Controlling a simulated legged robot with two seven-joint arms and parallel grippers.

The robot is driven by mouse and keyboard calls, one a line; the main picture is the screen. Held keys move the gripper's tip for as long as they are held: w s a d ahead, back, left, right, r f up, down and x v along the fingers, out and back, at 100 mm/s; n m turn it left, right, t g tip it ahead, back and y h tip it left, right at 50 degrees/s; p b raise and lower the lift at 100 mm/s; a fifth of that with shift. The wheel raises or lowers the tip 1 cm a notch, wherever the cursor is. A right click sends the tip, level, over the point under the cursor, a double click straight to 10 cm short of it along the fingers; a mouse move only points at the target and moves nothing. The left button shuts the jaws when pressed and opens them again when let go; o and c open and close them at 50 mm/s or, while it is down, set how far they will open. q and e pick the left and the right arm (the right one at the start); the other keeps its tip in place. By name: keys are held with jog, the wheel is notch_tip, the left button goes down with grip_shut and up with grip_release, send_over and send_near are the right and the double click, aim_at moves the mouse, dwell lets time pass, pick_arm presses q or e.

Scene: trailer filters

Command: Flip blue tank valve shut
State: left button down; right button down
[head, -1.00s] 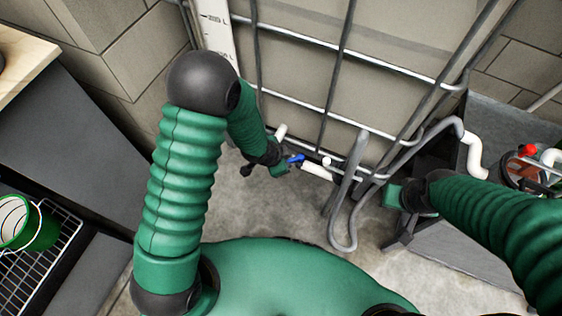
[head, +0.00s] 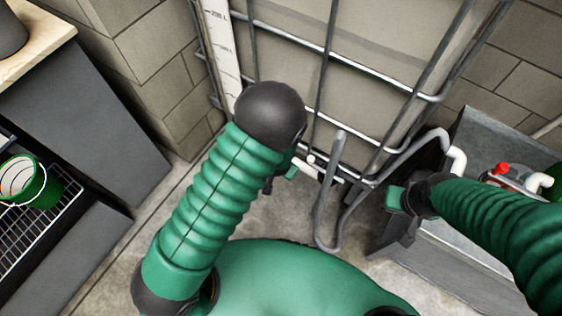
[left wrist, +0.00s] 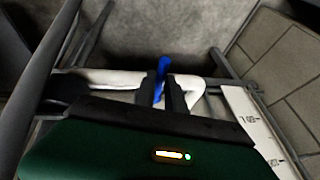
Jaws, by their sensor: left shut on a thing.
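The blue valve handle (left wrist: 164,66) shows in the left wrist view, with its lower part between the two fingers of my left gripper (left wrist: 165,88). The gripper is shut on it. The handle sticks out past the fingertips, over a white pipe (left wrist: 112,79). In the head view my left arm hides the blue handle, and only a little of my left gripper (head: 291,172) shows beside the tank's lower rail. The caged tank (head: 290,75) stands in front of me. My right gripper (head: 398,198) is at the right, away from the valve; its fingers are too unclear to read.
A bent grey tube (head: 325,215) rises between my two grippers. A grey basin (head: 485,135) with a red-topped item (head: 501,169) is at the right. A green bucket (head: 42,188) sits on a wire rack (head: 50,222) at the left. Concrete floor lies below the tank.

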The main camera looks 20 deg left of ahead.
pick_arm(q)
jog(key=shift+w+d+r, duration=0.1)
jog(key=shift+w+d, duration=0.05)
jog(key=shift+d, duration=0.1)
pick_arm(e)
jog(key=shift+a+r, duration=0.1)
jog(key=shift+r, duration=0.05)
pick_arm(q)
jog(key=c, duration=1.4)
grip_release()
